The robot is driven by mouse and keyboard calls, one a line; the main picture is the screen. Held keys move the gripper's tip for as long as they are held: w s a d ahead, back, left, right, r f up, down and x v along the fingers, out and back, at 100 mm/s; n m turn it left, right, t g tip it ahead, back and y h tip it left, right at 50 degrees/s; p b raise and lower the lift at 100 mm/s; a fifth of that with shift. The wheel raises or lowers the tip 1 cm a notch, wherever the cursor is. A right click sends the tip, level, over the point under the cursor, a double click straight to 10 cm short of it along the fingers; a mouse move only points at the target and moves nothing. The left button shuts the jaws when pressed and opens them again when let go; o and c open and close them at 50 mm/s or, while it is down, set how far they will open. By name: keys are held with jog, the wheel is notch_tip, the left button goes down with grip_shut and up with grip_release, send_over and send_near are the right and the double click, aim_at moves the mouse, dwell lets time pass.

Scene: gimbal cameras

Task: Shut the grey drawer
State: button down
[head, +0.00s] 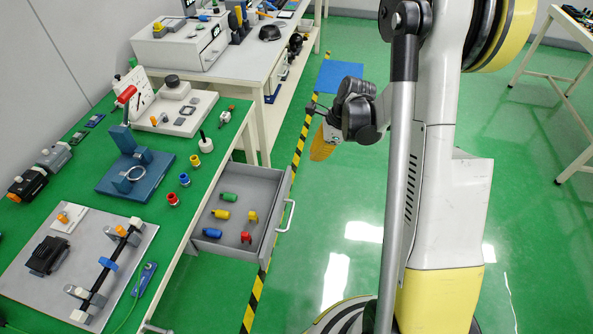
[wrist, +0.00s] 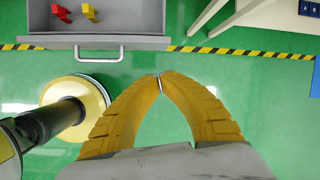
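The grey drawer (head: 276,222) stands pulled out from under the green-topped bench. Several small coloured parts lie in it. Its silver handle (head: 289,215) is on the front face, which faces the aisle. In the wrist view the drawer front (wrist: 40,42) runs along the top left, with the handle (wrist: 88,55) below it. My gripper (head: 320,157) hangs over the aisle, beyond the drawer's far front corner, and touches nothing. In the wrist view its orange fingers meet at their tips (wrist: 160,80), with nothing between them, to the right of the handle.
The green bench (head: 205,180) carries a blue press (head: 135,175), fittings and a grey board (head: 95,240). A second bench (head: 240,75) stands behind it. Yellow-black floor tape (head: 254,305) passes under the drawer. The green aisle floor in front of the drawer is open, apart from my own base.

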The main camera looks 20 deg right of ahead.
notch_tip(320, 180, down, 6)
jog(key=d+r+m, duration=0.1)
jog(key=d+m, duration=0.1)
jog(key=m, duration=0.1)
jog(key=w+a+f+b, duration=0.3)
jog(key=a+f+b, duration=0.3)
jog(key=f, duration=0.3)
jog(key=shift+w+f+y, duration=0.25)
jog(key=shift+w+y, duration=0.05)
jog(key=shift+w, duration=0.05)
